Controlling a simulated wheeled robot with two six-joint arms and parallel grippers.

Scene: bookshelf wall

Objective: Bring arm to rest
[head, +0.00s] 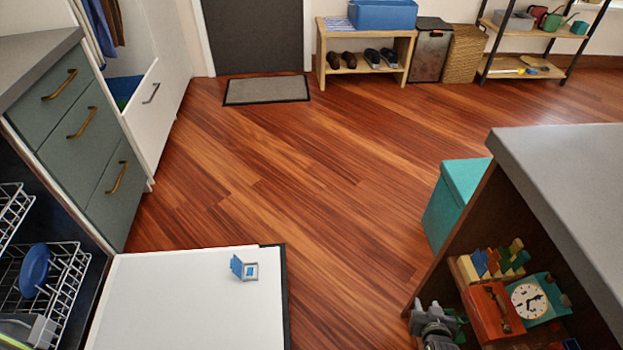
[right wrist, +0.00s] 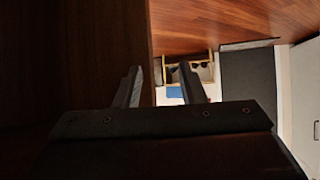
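In the head view, my right gripper (head: 434,322) is at the lower right, a grey shape low beside the wooden shelf unit (head: 462,222). In the right wrist view, the two fingers of my right gripper (right wrist: 160,67) stand apart with nothing held between them. A dark wooden panel (right wrist: 105,50) fills the left of that view, close to the left finger; I cannot tell whether they touch. My left gripper is in neither view.
An open dishwasher door (head: 180,300) with a small blue-lidded dispenser (head: 244,269) lies at the lower left. A teal box (head: 452,205), toys and a clock (head: 528,301) are by the grey-topped shelf unit. The wooden floor (head: 290,170) between is clear.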

